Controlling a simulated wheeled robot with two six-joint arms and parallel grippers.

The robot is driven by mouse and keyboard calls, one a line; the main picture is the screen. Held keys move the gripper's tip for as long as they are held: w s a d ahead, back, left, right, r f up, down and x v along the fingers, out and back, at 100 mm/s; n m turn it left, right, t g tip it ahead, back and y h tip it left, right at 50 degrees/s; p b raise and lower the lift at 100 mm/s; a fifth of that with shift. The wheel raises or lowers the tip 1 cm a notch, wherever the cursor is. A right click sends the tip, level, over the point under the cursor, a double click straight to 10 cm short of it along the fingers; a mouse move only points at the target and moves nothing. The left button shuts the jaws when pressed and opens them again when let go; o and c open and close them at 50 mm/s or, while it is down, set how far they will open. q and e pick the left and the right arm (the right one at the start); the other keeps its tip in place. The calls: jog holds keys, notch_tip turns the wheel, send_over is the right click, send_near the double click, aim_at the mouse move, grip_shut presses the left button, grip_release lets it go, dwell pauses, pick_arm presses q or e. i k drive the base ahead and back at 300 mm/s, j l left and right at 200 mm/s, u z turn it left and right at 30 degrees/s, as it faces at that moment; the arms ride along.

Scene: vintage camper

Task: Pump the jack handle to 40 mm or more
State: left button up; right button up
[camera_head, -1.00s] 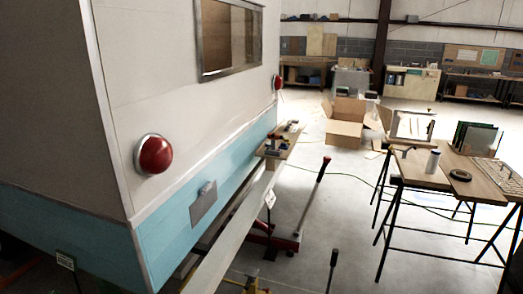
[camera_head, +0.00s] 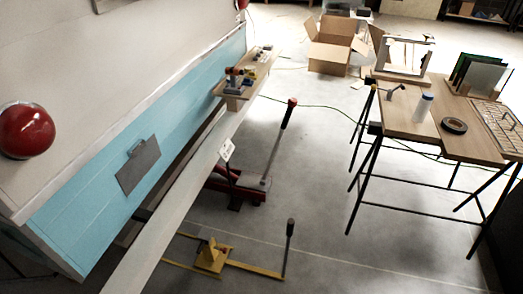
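A red floor jack (camera_head: 236,188) sits on the concrete floor, partly under the camper's bumper beam. Its long handle (camera_head: 277,140) leans up to the right and ends in a red and black grip (camera_head: 291,108). A smaller yellow jack (camera_head: 211,256) with a yellow base stands on the floor nearer to me, and a dark-topped upright lever (camera_head: 289,246) rises at its right end. A small white marked tag (camera_head: 226,149) shows by the beam above the red jack. Neither of my grippers is in view.
The blue and white camper (camera_head: 140,165) fills the left, with a long pale beam (camera_head: 175,220) along its side. A wooden shelf (camera_head: 233,92) holds small tools. A trestle table (camera_head: 400,122) stands at right. Open floor lies between.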

aim_at(289, 110)
jog(key=i+l, duration=0.15)
jog(key=l, duration=0.2)
jog(key=i+l+u, duration=0.3)
jog(key=i, duration=0.25)
jog(key=i+l+u, duration=0.3)
jog(key=i, duration=0.2)
